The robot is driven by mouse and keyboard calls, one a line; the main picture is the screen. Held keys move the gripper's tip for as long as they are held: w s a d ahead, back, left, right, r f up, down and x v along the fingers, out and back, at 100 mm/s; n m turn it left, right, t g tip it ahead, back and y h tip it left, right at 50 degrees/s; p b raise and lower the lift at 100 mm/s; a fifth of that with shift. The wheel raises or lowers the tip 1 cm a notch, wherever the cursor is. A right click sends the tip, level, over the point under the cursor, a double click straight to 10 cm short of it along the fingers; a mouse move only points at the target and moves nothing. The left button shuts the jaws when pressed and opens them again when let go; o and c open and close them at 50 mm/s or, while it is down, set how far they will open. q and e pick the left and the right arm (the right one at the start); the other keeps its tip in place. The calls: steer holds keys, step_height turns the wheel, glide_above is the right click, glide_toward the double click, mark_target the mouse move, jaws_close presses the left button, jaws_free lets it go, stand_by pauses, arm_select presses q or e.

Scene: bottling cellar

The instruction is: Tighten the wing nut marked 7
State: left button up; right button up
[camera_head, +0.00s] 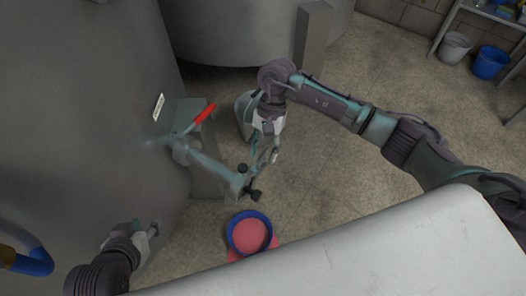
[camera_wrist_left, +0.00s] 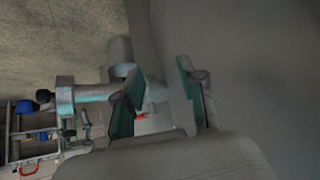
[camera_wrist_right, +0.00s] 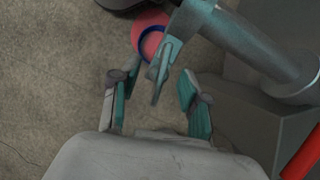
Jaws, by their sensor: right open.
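A grey-teal pipe (camera_head: 212,168) with a red lever (camera_head: 205,115) runs out from the big tank. Its outer end carries a clamp (camera_head: 240,185) with black knobs (camera_head: 255,195). In the right wrist view a teal wing nut (camera_wrist_right: 163,70) shows beside the pipe (camera_wrist_right: 255,45); I cannot read a number on it. My right gripper (camera_head: 265,154) is near the clamp. It is open (camera_wrist_right: 157,103), with the wing nut just beyond and between its fingertips, apparently not gripped. My left gripper (camera_head: 150,231) is low beside the tank, away from the clamp; its fingers are apart (camera_wrist_left: 160,85).
A blue-rimmed pink tub (camera_head: 250,234) stands on the floor below the pipe end. A grey block (camera_head: 207,178) lies under the pipe. A small label (camera_head: 158,107) is on the tank. A white bucket (camera_head: 454,46) and a blue bucket (camera_head: 490,62) are at back right.

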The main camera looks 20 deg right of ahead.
arm_select(q)
steer(key=shift+w+r, duration=0.1)
arm_select(e)
steer(key=shift+f, duration=0.15)
steer(key=shift+c, duration=0.2)
jaws_close()
steer(key=shift+m+t+y+b, duration=0.3)
steer(key=shift+m+b, duration=0.1)
steer(key=shift+m, duration=0.7)
steer(key=shift+s, duration=0.1)
steer(key=shift+o, duration=0.2)
jaws_free()
arm_select(q)
steer(key=w+r+t, duration=0.1)
steer(key=w+d+r+t, duration=0.1)
steer(key=shift+w+r+h, duration=0.1)
steer(key=shift+w+h, duration=0.2)
steer(key=shift+w, duration=0.1)
steer(key=shift+d, duration=0.1)
